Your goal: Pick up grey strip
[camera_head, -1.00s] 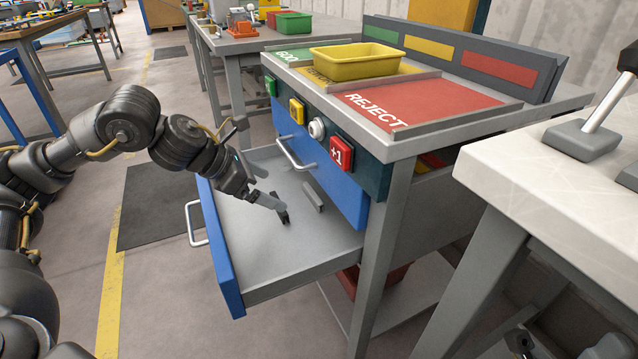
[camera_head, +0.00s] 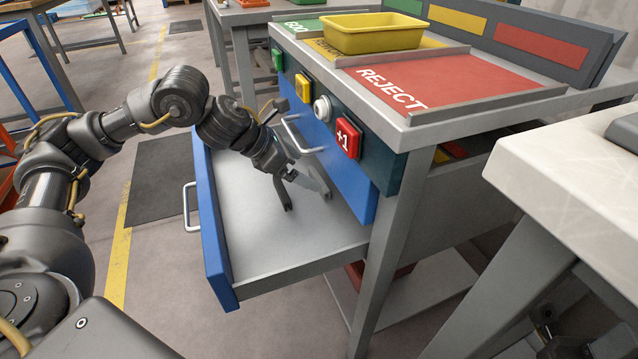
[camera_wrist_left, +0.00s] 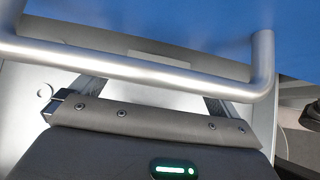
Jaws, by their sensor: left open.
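The grey strip (camera_head: 317,178) lies in the open drawer (camera_head: 262,250), near the drawer's cabinet side. It is partly hidden by my left gripper (camera_head: 305,198) in the head view. That gripper is open and points down into the drawer, with its dark fingers spread at the strip. I cannot tell whether the strip is between the fingers or just behind one. In the left wrist view a metal handle bar (camera_wrist_left: 140,68) crosses close in front of the gripper body, and I cannot make out the strip there. My right gripper is not seen.
The blue upper drawer front (camera_head: 345,178) with its handle (camera_head: 300,134) stands close beside the left gripper. Above are buttons, including a red +1 button (camera_head: 347,138), and a yellow bin (camera_head: 372,34) on the bench. A pale table (camera_head: 575,180) is at the right.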

